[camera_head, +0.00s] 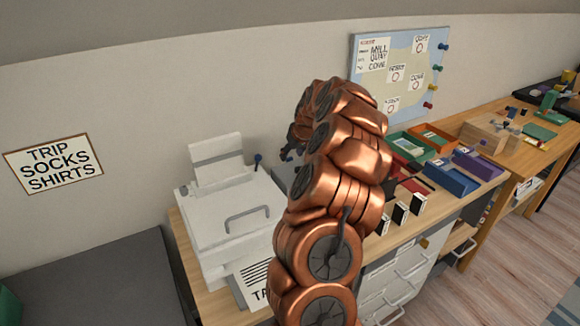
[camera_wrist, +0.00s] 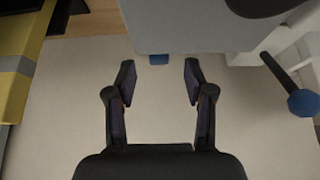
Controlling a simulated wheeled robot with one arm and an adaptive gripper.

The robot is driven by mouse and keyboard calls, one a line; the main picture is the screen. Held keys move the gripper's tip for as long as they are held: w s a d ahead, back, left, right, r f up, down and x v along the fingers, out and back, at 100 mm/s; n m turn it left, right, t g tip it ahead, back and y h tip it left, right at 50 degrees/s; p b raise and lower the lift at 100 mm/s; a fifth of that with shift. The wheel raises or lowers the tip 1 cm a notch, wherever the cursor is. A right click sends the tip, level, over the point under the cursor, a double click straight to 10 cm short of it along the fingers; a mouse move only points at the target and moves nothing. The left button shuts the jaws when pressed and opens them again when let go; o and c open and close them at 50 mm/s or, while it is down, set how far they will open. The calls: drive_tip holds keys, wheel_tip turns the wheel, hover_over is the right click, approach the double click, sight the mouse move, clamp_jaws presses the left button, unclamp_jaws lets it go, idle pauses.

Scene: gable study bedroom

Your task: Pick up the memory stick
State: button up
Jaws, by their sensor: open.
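A small blue block (camera_wrist: 159,59) sticks out from the edge of a grey box-like body (camera_wrist: 185,28) in the wrist view. It may be the memory stick, but it is too small to be sure. My gripper (camera_wrist: 159,80) is open and empty. Its two dark fingers point toward the grey body, with the blue block between and slightly beyond their tips. In the head view my copper arm hides most of this spot, and only a dark part of my gripper (camera_head: 291,150) shows at its left side.
A white printer (camera_head: 235,215) stands left of my arm. A dark lever with a blue knob (camera_wrist: 302,103) is at the right of the wrist view. Right of my arm are a green tray (camera_head: 408,145), a blue tray (camera_head: 450,180) and several upright small boxes (camera_head: 400,213).

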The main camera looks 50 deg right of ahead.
sight(290, 158)
drive_tip(key=shift+p+x, duration=0.75)
drive_tip(key=shift+x, duration=1.55)
drive_tip(key=shift+s+f, duration=0.1)
drive_tip(key=shift+s, duration=0.05)
clamp_jaws()
